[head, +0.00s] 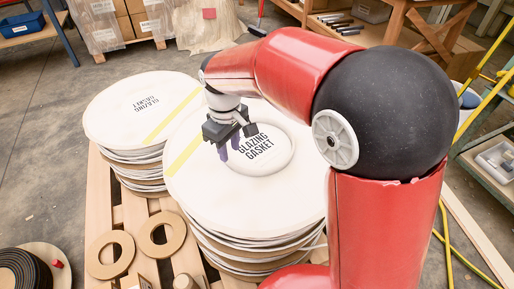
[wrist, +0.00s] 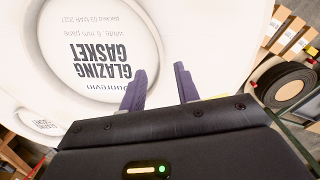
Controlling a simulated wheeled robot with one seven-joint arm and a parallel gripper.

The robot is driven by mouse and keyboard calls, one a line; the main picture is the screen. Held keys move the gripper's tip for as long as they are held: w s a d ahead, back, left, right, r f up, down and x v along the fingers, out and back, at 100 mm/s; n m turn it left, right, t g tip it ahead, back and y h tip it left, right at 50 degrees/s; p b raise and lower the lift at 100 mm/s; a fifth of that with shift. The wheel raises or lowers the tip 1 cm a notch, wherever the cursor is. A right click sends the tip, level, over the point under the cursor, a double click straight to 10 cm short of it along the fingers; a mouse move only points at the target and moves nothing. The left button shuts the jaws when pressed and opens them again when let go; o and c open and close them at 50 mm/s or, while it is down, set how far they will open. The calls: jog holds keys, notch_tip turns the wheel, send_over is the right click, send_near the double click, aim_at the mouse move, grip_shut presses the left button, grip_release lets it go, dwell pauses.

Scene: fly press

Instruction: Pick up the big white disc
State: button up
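A big white disc (head: 225,210) lies on top of the nearer stack of discs; it has a yellow stripe at its left and a raised round middle (head: 275,160) printed "GLAZING GASKET". It also fills much of the wrist view (wrist: 215,35), with the printed middle at the left. My gripper (head: 236,150) is over the disc near the raised middle. In the wrist view its two purple fingers (wrist: 159,88) stand apart with nothing visibly held between them. I cannot tell whether the fingertips touch the disc. My arm hides the disc's right side.
A second stack of white discs (head: 115,105) stands just behind and left on the wooden pallet (head: 98,195). Brown rings (head: 110,256) lie at the pallet's front left. A dark coil (head: 22,272) is at the lower left, yellow rails at the right.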

aim_at(231, 163)
jog(key=f, duration=0.4)
jog(key=shift+s+d+f, duration=0.1)
jog(key=shift+s+f, duration=0.1)
jog(key=shift+f, duration=0.15)
grip_shut()
